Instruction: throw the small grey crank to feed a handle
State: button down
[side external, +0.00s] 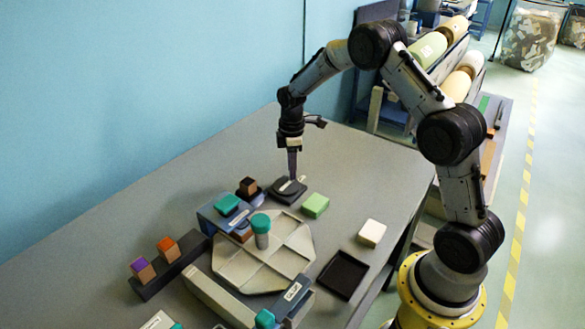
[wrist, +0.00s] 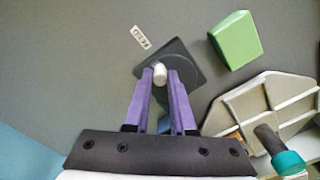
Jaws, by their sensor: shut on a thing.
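The small grey crank (side external: 282,192) sits on a dark square base behind the octagonal plate; the wrist view shows that base (wrist: 188,58) and a pale rounded knob (wrist: 160,70). My gripper (side external: 293,177) points down over the crank. In the wrist view its purple fingers (wrist: 160,78) are shut on the crank's knob, one on each side. A grey post with a teal top (side external: 262,232), perhaps a handle, stands upright on the pale octagonal plate (side external: 285,262). The fingers hide part of the crank.
A green block (side external: 315,205) lies right of the crank, with a white block (side external: 371,233) and black tray (side external: 342,275) farther right. A blue-grey housing with a teal piece (side external: 227,205) stands left. Orange- and purple-topped blocks sit on a dark rail (side external: 165,268). The table behind is clear.

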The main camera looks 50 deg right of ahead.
jog(key=shift+r, duration=0.1)
jog(key=c, duration=0.8)
grip_release()
jog(key=shift+o, duration=0.2)
notch_tip(320, 180, up, 14)
